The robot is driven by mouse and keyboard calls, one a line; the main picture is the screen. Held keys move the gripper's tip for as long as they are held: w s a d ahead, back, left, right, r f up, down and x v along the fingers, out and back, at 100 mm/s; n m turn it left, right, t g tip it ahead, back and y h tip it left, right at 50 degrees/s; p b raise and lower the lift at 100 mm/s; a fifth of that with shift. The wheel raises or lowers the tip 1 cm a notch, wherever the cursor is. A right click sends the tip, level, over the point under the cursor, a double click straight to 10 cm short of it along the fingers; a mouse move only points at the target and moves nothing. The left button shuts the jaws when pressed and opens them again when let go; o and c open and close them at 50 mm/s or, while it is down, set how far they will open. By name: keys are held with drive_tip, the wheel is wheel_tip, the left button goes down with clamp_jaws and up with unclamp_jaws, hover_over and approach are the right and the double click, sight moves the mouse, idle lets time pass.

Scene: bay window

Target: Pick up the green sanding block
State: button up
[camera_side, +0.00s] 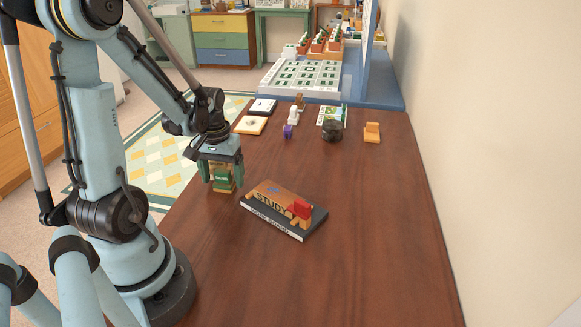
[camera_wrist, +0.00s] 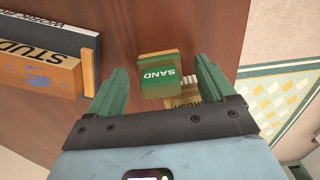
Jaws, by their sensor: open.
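The green sanding block (camera_wrist: 158,76), marked "SAND", lies between the two fingers in the wrist view, a little beyond their tips. In the side view the sanding block (camera_side: 223,180) shows between the fingers, near the table's left edge. My gripper (camera_side: 225,172) is open and points down over it. In the wrist view my gripper (camera_wrist: 160,82) has one green finger on each side of the block, with a gap to both. A tan brush (camera_wrist: 196,104) with pale bristles lies beside the block, partly hidden by my gripper.
A book (camera_side: 260,218) with a wooden "STUDY" piece (camera_side: 272,202) and a red piece (camera_side: 300,209) on it lies just right of my gripper. A dark round pot (camera_side: 332,131) and an orange chair-shaped piece (camera_side: 372,132) stand farther back. The table's right side is clear.

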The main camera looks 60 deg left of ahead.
sight(221, 172)
drive_tip(key=shift+f, duration=0.45)
drive_tip(key=shift+c, duration=0.3)
drive_tip(key=c, duration=1.2)
drive_tip(key=shift+o, duration=0.2)
drive_tip(key=shift+r, duration=0.2)
drive_tip(key=shift+r, duration=1.8)
drive_tip(key=w+d+r, duration=0.1)
drive_tip(key=d+r, duration=0.6)
drive_tip(key=d, duration=0.4)
drive_tip(key=shift+w+d, duration=0.3)
drive_tip(key=shift+w, duration=0.1)
